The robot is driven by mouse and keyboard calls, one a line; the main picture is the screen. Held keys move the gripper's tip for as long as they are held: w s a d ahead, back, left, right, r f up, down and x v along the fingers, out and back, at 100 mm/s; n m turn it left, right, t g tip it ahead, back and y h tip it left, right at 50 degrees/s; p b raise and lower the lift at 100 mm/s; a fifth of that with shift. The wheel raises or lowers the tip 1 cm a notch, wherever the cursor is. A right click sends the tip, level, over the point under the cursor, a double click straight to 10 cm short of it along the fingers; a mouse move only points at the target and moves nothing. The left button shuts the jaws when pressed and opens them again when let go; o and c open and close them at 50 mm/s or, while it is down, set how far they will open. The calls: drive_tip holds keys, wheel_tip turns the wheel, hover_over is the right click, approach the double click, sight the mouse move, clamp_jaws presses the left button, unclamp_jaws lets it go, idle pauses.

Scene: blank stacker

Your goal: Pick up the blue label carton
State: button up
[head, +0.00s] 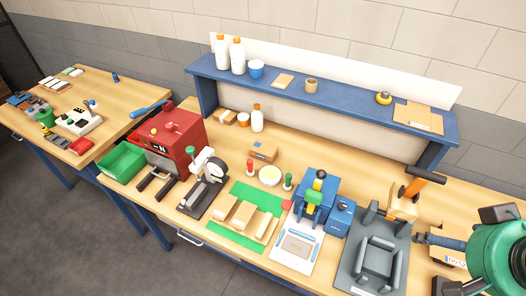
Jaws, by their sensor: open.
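I cannot tell for certain which carton has the blue label. A small brown carton (263,153) with a small dark mark lies on the workbench below the shelf, left of the blue press. A flatter brown carton (418,113) with a pale label lies on the right end of the shelf. Another brown box (447,257) with a white label and bluish lettering is partly hidden at the right by a green machine-like part and a dark bar.
The blue press (316,198), grey fixture (379,252) and orange-handled tool (425,174) crowd the bench's right side. Wooden blocks lie on a green mat (222,229). A red machine (172,136) and green bin (122,161) stand left. The shelf (335,98) overhangs the back.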

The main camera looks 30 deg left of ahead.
drive_tip(key=shift+o, duration=0.9)
drive_tip(key=w+a+r, duration=0.1)
drive_tip(key=w+a, duration=0.3)
drive_tip(key=w, duration=0.4)
drive_tip(key=w+a+r, duration=0.2)
drive_tip(key=w+a, duration=0.2)
drive_tip(key=w, duration=0.4)
drive_tip(key=w+a+f+g, duration=0.1)
drive_tip(key=w+a+f, duration=0.3)
drive_tip(key=w+a, duration=0.85)
drive_tip(key=w+a+f, duration=0.4)
drive_tip(key=a+f, duration=0.1)
drive_tip(key=a, duration=0.4)
drive_tip(key=w+a+f, duration=0.4)
drive_tip(key=a, duration=0.5)
drive_tip(key=a+f, duration=1.4)
drive_tip(key=a, duration=0.5)
drive_tip(key=shift+w+a+f, duration=0.2)
drive_tip(key=shift+a+f, duration=0.05)
drive_tip(key=shift+f, duration=0.1)
